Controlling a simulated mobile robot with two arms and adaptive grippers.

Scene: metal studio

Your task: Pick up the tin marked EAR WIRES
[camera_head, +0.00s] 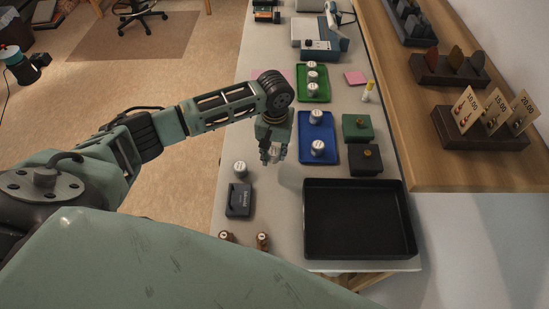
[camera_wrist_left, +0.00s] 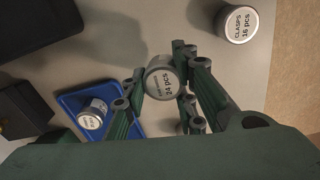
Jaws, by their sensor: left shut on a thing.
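My left gripper (camera_head: 272,155) is shut on a small silver tin (camera_head: 274,151) with a pale lid, held over the table left of the blue tray. In the left wrist view the held tin (camera_wrist_left: 165,83) sits between the two fingers (camera_wrist_left: 162,88). Its lid reads "24 pcs"; the smaller line above is hard to read but looks like EAR WIRES. Another tin (camera_head: 240,168), marked CLASPS 16 pcs in the left wrist view (camera_wrist_left: 239,24), stands on the table to the left. My right gripper is not in view.
A blue tray (camera_head: 331,131) holds two tins, and a green tray (camera_head: 323,91) behind it holds several. A large black tray (camera_head: 357,250) lies in front right. A dark box (camera_head: 239,199) and small brown bottles (camera_head: 262,241) stand near the left edge.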

